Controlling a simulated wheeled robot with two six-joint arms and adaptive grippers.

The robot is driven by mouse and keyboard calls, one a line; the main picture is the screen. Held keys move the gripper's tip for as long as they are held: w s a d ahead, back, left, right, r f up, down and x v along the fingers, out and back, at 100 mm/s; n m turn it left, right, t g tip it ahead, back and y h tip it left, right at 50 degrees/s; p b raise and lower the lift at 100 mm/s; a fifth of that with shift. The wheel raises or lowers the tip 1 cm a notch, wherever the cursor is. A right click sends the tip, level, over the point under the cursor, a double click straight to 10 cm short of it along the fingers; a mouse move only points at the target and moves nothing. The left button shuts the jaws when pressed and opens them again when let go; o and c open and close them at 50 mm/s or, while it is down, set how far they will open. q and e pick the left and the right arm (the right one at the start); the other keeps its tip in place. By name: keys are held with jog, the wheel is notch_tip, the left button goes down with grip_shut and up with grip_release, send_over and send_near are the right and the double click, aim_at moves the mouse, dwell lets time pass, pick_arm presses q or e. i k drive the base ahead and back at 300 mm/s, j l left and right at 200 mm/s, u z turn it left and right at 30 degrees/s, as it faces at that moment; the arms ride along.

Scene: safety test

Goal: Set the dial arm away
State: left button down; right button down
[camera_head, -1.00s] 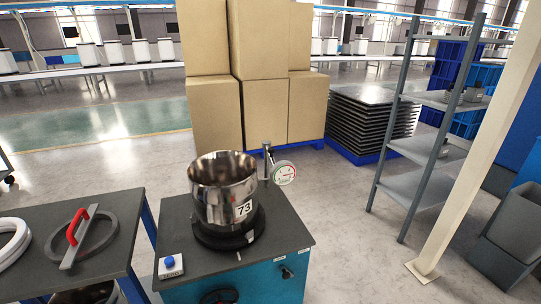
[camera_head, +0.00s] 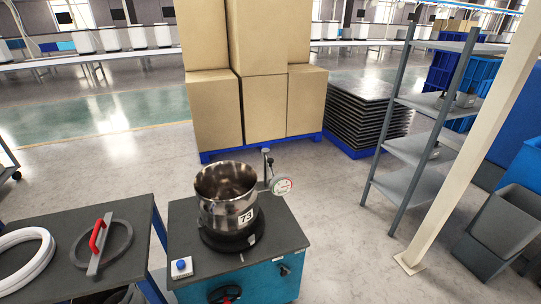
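The dial arm is a thin upright post with a short arm (camera_head: 267,160) that carries a round white dial (camera_head: 281,186) with red and green marks. It stands on the blue cabinet's dark top (camera_head: 284,232), at the right side of a shiny steel bowl (camera_head: 222,213) labelled 73. The dial is close to the bowl's right rim; I cannot tell whether they touch. The bowl sits upright on a black round base (camera_head: 230,238). Neither of my grippers is in view.
A blue button box (camera_head: 181,267) sits at the cabinet's front left. A dark table (camera_head: 135,212) at left holds a ring with a red handle (camera_head: 97,238) and white rings (camera_head: 22,262). Boxes (camera_head: 263,105) stand behind. A grey shelf (camera_head: 410,147) and cream post (camera_head: 470,160) stand right.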

aim_at(280, 185)
jog(key=i+l+u, duration=0.15)
jog(key=l+u, duration=0.15)
jog(key=i+l+u, duration=0.15)
jog(key=l+u, duration=0.15)
jog(key=l, duration=0.15)
jog(key=l+u, duration=0.6)
jog(key=l, duration=0.25)
jog(key=i+l, duration=0.05)
